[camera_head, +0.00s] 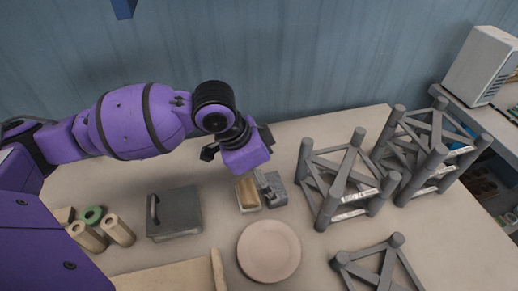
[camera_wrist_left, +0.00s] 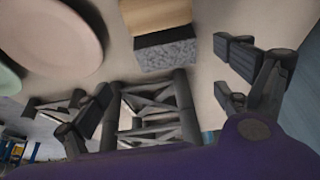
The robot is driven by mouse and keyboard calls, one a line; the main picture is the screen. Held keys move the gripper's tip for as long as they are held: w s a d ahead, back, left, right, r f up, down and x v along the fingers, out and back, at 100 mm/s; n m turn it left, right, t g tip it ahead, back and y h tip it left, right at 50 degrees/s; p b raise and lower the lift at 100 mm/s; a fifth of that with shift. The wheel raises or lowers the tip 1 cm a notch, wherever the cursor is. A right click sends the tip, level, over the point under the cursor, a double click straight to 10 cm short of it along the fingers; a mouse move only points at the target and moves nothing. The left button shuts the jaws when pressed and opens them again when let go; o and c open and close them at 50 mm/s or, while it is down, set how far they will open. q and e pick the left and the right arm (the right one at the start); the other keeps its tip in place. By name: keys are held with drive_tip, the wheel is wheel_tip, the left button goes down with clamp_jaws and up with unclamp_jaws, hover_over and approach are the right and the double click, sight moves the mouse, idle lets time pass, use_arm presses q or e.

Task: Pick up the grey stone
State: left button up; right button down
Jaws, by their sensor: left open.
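The grey stone (camera_head: 278,193) is a small mottled block lying flat on the table, right of a tan block. It also shows in the left wrist view (camera_wrist_left: 170,57), with a dark strip along its edge on the tan block's side. My left gripper (camera_wrist_left: 163,75) is open, its two dark fingers spread wide and empty. I see no contact with the stone. My right gripper is not in view.
The tan block (camera_head: 248,194) lies close beside the stone. A pink plate (camera_head: 269,251) lies in front. Grey racks (camera_head: 340,180) stand to the right, and a grey lidded box (camera_head: 176,213) to the left. Bare table lies behind the stone.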

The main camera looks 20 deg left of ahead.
sight(275, 185)
use_arm(q)
drive_tip(key=shift+w+f, duration=0.15)
drive_tip(key=shift+w, duration=0.2)
drive_tip(key=shift+x, duration=1.15)
drive_tip(key=x, duration=0.4)
drive_tip(key=shift+w+f+b, duration=0.3)
drive_tip(key=shift+f+b, duration=0.05)
drive_tip(key=shift+r, duration=0.1)
drive_tip(key=c, duration=1.5)
wheel_tip(275, 185, up, 10)
drive_tip(key=shift+p, duration=0.5)
